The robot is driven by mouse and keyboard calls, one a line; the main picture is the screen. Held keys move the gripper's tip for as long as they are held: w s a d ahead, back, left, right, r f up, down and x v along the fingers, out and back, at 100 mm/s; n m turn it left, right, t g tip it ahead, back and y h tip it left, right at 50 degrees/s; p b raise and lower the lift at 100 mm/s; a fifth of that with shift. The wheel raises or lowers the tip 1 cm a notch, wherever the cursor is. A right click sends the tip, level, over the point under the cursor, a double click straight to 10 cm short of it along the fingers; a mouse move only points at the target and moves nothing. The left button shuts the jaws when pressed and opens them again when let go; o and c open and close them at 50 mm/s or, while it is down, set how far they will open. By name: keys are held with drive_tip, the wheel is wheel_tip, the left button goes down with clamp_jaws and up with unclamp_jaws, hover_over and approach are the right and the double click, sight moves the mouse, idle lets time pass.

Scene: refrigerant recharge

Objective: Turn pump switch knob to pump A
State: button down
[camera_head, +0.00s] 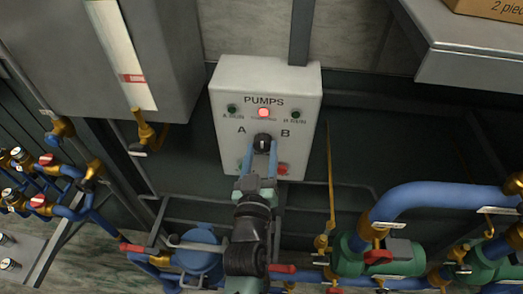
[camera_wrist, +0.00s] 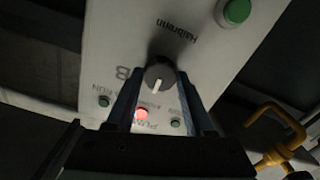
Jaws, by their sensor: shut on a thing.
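The pump switch knob (camera_head: 262,140) is a dark round knob on the white PUMPS box (camera_head: 302,92), between the letters A and B. In the wrist view, which shows the panel upside down, the knob (camera_wrist: 160,77) has a white pointer mark. The mark points toward the lit red lamp (camera_wrist: 141,113), which is upward on the panel, roughly midway between A and B. My gripper (camera_head: 262,148) is at the knob from below, with one blue finger on each side, shut on it. The letter A is hidden in the wrist view.
The red lamp (camera_head: 264,112) is lit between two dark green lamps. A green button (camera_wrist: 237,10) and a red button (camera_head: 282,169) sit below the knob near my fingers. Blue pipes (camera_head: 440,198) run at lower right; a grey cabinet (camera_head: 180,50) is at upper left.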

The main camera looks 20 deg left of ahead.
drive_tip(key=n, duration=0.4)
drive_tip(key=shift+f+p, duration=0.1)
drive_tip(key=shift+p, duration=0.25)
drive_tip(key=n, duration=0.2)
drive_tip(key=shift+n+p, duration=0.3)
drive_tip(key=shift+n, duration=0.1)
drive_tip(key=c, duration=0.7)
unclamp_jaws()
drive_tip(key=shift+n, duration=0.5)
drive_tip(key=o, duration=0.3)
drive_tip(key=shift+s, duration=0.1)
drive_tip(key=shift+b+v, duration=0.35)
drive_tip(key=shift+v, duration=3.15)
